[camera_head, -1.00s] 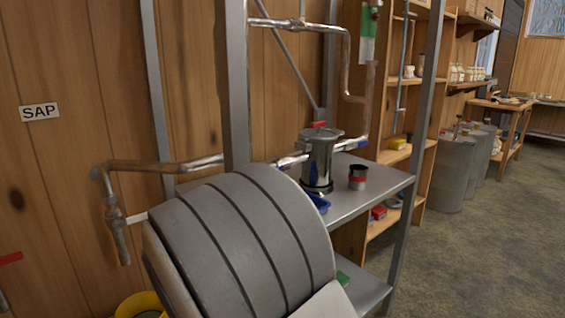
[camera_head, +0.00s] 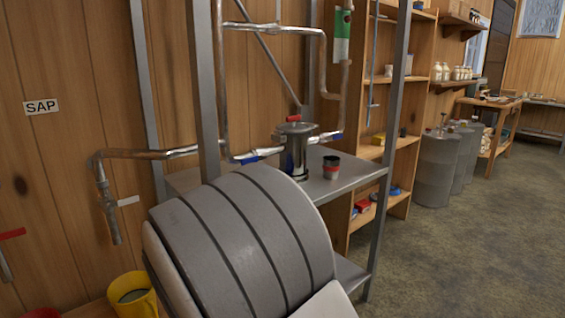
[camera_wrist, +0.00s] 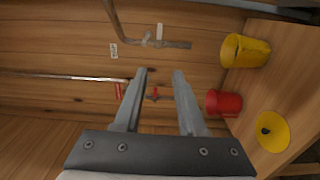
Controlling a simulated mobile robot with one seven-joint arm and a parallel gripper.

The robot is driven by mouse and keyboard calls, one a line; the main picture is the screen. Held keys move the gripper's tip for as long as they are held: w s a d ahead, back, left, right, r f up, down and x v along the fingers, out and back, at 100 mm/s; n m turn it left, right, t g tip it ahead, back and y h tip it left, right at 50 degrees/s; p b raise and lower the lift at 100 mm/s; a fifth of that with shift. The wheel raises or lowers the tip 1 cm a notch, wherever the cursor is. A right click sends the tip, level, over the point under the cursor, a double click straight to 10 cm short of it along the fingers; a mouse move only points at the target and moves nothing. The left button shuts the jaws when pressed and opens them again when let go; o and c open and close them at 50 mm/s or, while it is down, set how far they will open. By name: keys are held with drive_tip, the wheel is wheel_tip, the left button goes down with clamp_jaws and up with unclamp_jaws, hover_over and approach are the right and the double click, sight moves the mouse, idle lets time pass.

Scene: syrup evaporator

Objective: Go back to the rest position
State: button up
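My gripper (camera_wrist: 160,72) shows in the wrist view. Its two grey fingers stand apart with nothing between them, so it is open and empty. Beyond the fingers are a wooden plank wall, a thin pipe and a red-handled valve (camera_wrist: 155,95), all apart from the fingers as far as I can tell. The gripper itself is not visible in the head view, where a large grey banded part of my own body fills the lower middle.
A yellow bucket (camera_head: 134,296) stands at lower left; a red bucket (camera_wrist: 224,102) shows in the wrist view. Grey drums (camera_head: 437,170) stand beyond. The floor (camera_head: 460,255) at right is clear.

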drive_tip(key=w+d+r+m+g+h, duration=0.1)
drive_tip(key=d+r+m+h, duration=0.25)
drive_tip(key=d+m, duration=0.45)
drive_tip(key=w+d+r+m+g+h, duration=0.15)
drive_tip(key=d+m+h, duration=0.3)
drive_tip(key=d, duration=0.55)
drive_tip(key=s+d+r+m+g+h, duration=0.2)
drive_tip(key=s+d+m+g, duration=0.1)
drive_tip(key=s+d+m, duration=0.65)
drive_tip(key=s+d+r+m+g+h, duration=0.2)
drive_tip(key=s+d+m+g, duration=0.3)
drive_tip(key=s, duration=0.7)
wheel_tip(320, 180, up, 18)
drive_tip(key=n+t+p, duration=0.1)
drive_tip(key=t+p, duration=0.1)
drive_tip(key=p, duration=1.6)
drive_tip(key=shift+w+d, duration=0.3)
drive_tip(key=shift+d, duration=0.05)
drive_tip(key=shift+a+f, duration=0.15)
